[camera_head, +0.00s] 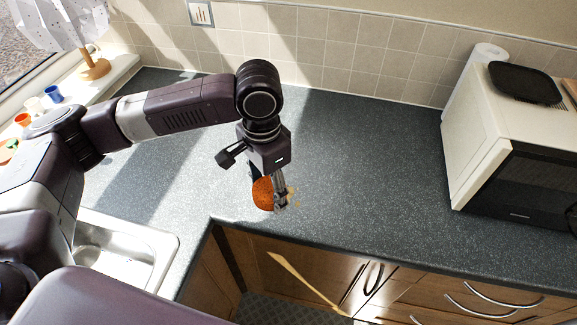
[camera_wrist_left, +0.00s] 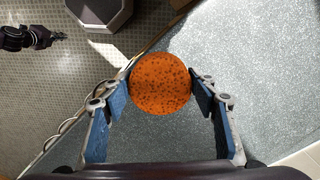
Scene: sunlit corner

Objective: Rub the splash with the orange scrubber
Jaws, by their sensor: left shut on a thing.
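The orange scrubber (camera_head: 264,193) is a round, dark-speckled sponge. My left gripper (camera_head: 274,190) is shut on it and points down, low over the grey worktop near its front edge. In the left wrist view the scrubber (camera_wrist_left: 160,84) sits between the two blue-padded fingers. The splash (camera_head: 292,196) shows as small yellowish-brown spots just right of the fingertips; the gripper and scrubber hide part of it. I cannot tell whether the scrubber touches the worktop. My right gripper (camera_wrist_left: 57,36) appears small at the upper left of the left wrist view, over the floor.
A sink (camera_head: 126,252) lies front left. A microwave (camera_head: 515,165) with a black pan (camera_head: 525,82) on top stands at the right, a paper roll (camera_head: 488,52) behind it. Small cups (camera_head: 52,94) and a lamp (camera_head: 94,68) stand on the sill. The worktop's middle is clear.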

